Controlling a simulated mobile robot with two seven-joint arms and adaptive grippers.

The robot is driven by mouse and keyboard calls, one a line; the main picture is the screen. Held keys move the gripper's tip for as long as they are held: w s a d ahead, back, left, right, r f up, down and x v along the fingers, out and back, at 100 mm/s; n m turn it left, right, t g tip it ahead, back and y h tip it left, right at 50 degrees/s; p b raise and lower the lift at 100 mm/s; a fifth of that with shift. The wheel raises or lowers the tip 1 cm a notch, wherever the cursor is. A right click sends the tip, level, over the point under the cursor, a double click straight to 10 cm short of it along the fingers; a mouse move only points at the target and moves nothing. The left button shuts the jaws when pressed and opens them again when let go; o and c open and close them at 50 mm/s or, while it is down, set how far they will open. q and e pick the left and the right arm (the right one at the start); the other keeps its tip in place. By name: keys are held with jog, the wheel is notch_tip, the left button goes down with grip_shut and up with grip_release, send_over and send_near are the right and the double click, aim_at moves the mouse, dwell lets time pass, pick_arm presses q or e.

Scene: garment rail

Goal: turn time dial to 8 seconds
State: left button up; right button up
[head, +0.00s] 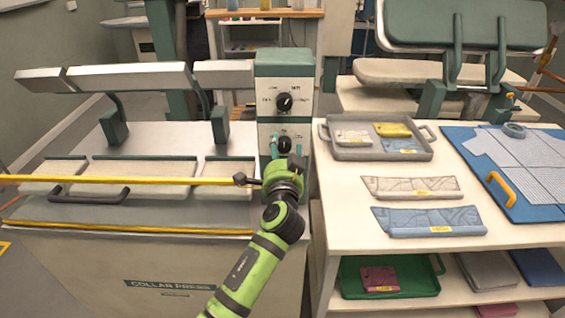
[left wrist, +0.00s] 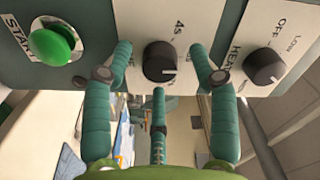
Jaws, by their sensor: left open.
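The time dial (left wrist: 159,61) is a black round knob on the white panel of the press's control box. A "4s" label (left wrist: 180,25) shows beside it, and its short white mark sits at the knob's lower right in the left wrist view. Other time labels are hidden or too small to read. In the head view the time dial (head: 284,145) is the lower knob, partly hidden by my gripper. My left gripper (head: 286,155) is open in front of it. Its teal fingers (left wrist: 160,75) stand around the knob with gaps visible. My right gripper is not in view.
The heat dial (head: 284,103) is above the time dial; a green start button (left wrist: 50,43) is on its other side. The collar press (head: 150,135) with a yellow bar (head: 130,180) is at left. A table at right holds a grey tray (head: 330,148) and cloth pieces.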

pick_arm(q)
jog(key=s, duration=1.1)
jog(key=shift+s+a, duration=0.15)
jog(key=shift+s, duration=0.05)
